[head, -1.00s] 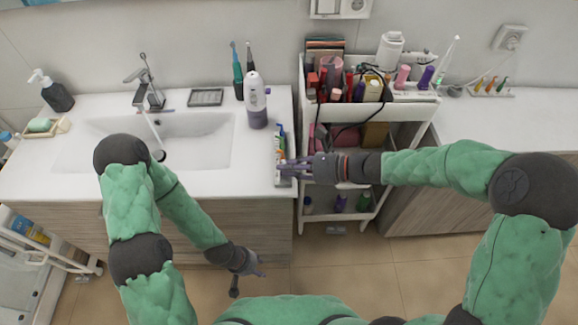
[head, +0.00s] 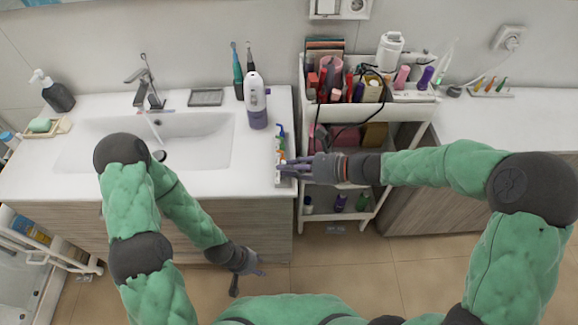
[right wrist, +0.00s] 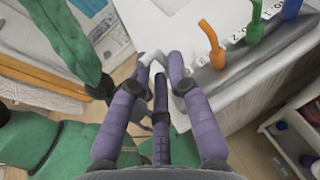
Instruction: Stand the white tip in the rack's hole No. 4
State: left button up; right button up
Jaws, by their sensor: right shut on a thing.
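My right gripper (right wrist: 158,75) has its purple fingers closed on the white tip (right wrist: 150,58), a small bent piece at the fingertips in the right wrist view. The tip is hidden among the fingers in the head view. The right gripper (head: 288,168) is at the near end of the rack, at the counter's right edge. The rack, pale with printed numbers (right wrist: 238,38), holds an orange tip (right wrist: 213,47), a green tip (right wrist: 254,24) and a blue tip (right wrist: 291,9), all upright. Hole No. 4 is not clearly visible. My left gripper (head: 250,265) hangs low before the cabinet; its jaws are unclear.
The counter with the sink (head: 200,150) lies left of the rack. A purple-white bottle device (head: 255,100) stands behind the rack. The white cart (head: 410,112), loaded with cosmetics, stands right of the counter, close to my right arm.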

jog(key=shift+f+b, duration=0.85)
jog(key=shift+f, duration=0.4)
jog(key=o, duration=0.8)
jog(key=v, duration=1.2)
dwell(0.3)
